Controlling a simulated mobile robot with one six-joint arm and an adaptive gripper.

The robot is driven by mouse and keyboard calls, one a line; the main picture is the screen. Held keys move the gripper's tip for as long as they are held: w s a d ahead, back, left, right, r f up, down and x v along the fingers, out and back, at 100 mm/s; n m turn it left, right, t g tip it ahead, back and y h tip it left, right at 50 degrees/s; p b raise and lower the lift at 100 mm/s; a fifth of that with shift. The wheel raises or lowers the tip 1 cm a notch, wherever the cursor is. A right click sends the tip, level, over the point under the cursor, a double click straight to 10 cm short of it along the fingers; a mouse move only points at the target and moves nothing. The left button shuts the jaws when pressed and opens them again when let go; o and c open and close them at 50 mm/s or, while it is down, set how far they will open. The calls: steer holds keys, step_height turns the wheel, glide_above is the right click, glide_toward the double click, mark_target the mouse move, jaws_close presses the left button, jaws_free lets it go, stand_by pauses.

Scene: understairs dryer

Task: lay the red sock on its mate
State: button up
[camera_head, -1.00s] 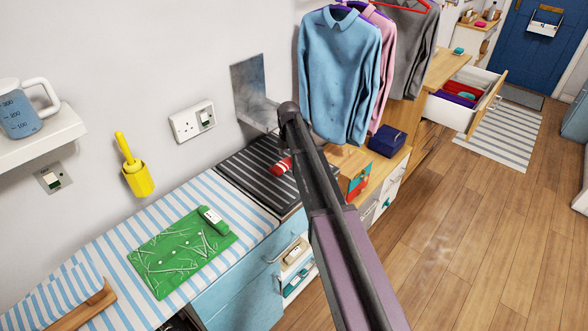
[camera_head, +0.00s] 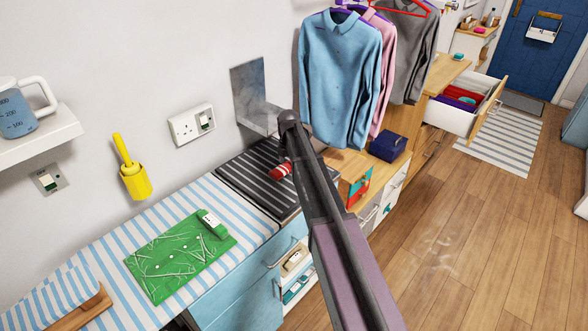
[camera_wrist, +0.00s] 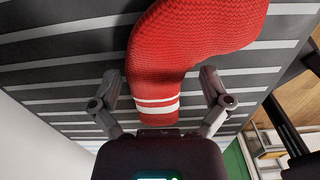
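A red sock (camera_head: 281,170) with white bands lies on a black-and-grey striped mat (camera_head: 240,172) in the head view, partly covered by my arm. In the wrist view the red sock (camera_wrist: 185,50) fills the top middle, with its white-banded cuff toward me. My gripper (camera_wrist: 160,82) is open, one finger on each side of the sock near the cuff, with a gap on both sides. My gripper is hidden behind my arm in the head view. I cannot make out a second red sock.
A striped ironing surface (camera_head: 125,245) with a green cloth (camera_head: 180,258) lies to the left. Hanging shirts (camera_head: 342,75) and a dark blue box (camera_head: 388,142) stand to the right. A metal bracket (camera_head: 255,98) on the wall is close to my arm. An open drawer (camera_head: 455,110) is farther back.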

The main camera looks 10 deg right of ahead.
mark_target(289, 164)
steer(key=c, duration=0.4)
steer(key=shift+r, duration=0.2)
step_height(289, 164, up, 4)
steer(key=p, duration=0.4)
steer(key=shift+f, duration=0.15)
steer(key=s, duration=1)
steer(key=s+r+p, duration=0.1)
steer(key=s, duration=0.5)
steer(key=shift+d, duration=0.3)
steer(key=shift+c, duration=0.2)
